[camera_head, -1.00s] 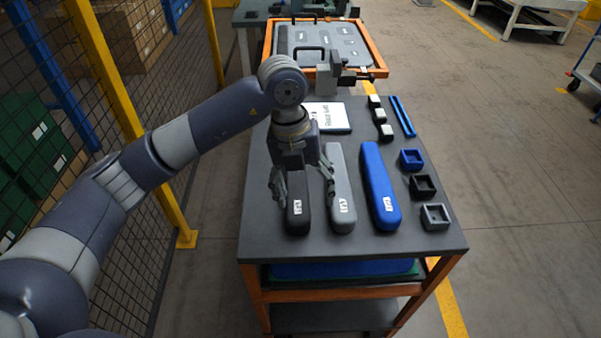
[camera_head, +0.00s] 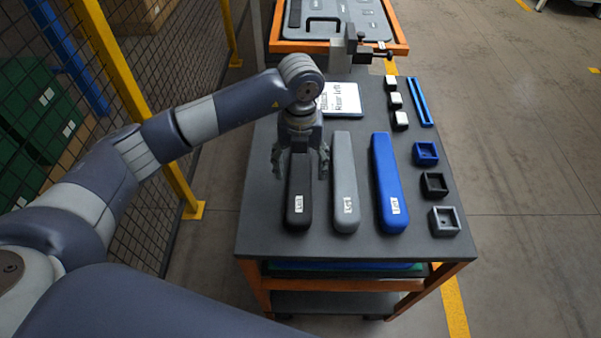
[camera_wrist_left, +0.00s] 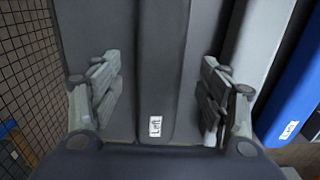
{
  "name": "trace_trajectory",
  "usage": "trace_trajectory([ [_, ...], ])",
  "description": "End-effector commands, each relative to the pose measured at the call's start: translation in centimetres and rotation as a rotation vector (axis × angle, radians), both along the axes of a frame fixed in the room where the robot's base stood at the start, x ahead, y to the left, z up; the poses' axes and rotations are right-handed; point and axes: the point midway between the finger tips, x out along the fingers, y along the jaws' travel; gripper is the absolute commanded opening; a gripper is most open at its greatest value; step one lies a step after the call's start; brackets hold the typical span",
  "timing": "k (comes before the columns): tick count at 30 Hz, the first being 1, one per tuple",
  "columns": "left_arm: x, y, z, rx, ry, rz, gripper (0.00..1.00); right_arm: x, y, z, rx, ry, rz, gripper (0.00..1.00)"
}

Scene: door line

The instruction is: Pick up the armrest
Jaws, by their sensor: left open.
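Three long armrests lie side by side on the dark table top: a black one (camera_head: 299,200), a grey one (camera_head: 345,185) and a blue one (camera_head: 386,185), each with a white label at its near end. My left gripper (camera_head: 300,172) is open above the black armrest, its fingers on either side of it. In the left wrist view the black armrest (camera_wrist_left: 165,80) runs between the open fingers (camera_wrist_left: 160,95), not held. The blue armrest (camera_wrist_left: 297,110) shows at the right there. My right gripper is not in view.
The table (camera_head: 270,235) also holds a white card (camera_head: 341,100), small white-topped blocks (camera_head: 395,100), a blue rail (camera_head: 419,102) and small square boxes in blue (camera_head: 426,153), black (camera_head: 434,185) and grey (camera_head: 444,221). A mesh fence with a yellow post (camera_head: 140,110) stands at the left. An orange-framed panel (camera_head: 395,25) is behind.

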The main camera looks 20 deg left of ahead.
Motion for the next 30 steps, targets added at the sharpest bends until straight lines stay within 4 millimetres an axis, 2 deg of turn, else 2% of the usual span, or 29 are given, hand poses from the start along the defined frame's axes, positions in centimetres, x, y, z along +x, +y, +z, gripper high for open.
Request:
trace_trajectory([
  [2,0.2,0.1,-0.9,0.0,0.006,0.002,0.69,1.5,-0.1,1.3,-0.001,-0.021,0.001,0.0],
  [6,0.3,0.1,-2.8,0.0,0.004,0.0,0.69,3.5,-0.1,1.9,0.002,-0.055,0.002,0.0],
  [8,0.3,0.1,-3.2,-0.001,0.002,-0.001,0.69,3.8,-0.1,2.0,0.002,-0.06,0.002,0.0],
  [21,0.3,0.1,-3.6,-0.001,0.0,-0.001,0.69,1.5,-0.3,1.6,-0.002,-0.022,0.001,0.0],
  [30,0.3,0.1,-4.0,-0.001,0.0,-0.001,0.69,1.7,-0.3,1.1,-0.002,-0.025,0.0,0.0],
])
